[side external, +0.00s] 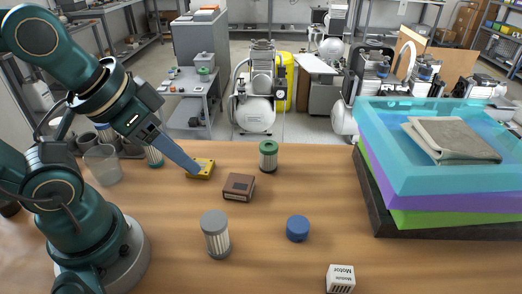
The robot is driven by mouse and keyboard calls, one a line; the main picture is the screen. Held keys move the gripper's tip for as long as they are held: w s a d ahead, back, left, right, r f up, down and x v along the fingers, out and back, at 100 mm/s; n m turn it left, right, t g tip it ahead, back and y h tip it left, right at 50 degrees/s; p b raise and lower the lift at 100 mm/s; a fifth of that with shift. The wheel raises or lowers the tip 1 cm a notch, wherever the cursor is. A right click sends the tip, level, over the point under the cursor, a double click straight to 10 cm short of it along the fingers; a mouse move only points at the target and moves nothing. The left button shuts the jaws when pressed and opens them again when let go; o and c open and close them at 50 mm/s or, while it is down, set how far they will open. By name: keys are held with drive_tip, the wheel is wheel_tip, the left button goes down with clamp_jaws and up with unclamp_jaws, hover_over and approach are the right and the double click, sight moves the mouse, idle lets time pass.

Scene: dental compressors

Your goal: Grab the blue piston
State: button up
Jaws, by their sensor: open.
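The blue piston, seen as a short blue cylinder (297,228), stands on the wooden table right of the middle. Nothing touches it.
Near the piston are a grey-capped filter (216,240), a brown box (239,187), a green-capped filter (268,157) and a white "Motor" box (340,279). Stacked trays (380,165) with a folded cloth (452,140) fill the right. A clear cup (103,165) stands left. Table right of the piston is clear.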

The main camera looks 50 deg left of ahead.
drive_tip(key=shift+o, duration=0.3)
drive_tip(key=o, duration=0.5)
drive_tip(key=shift+o, duration=0.2)
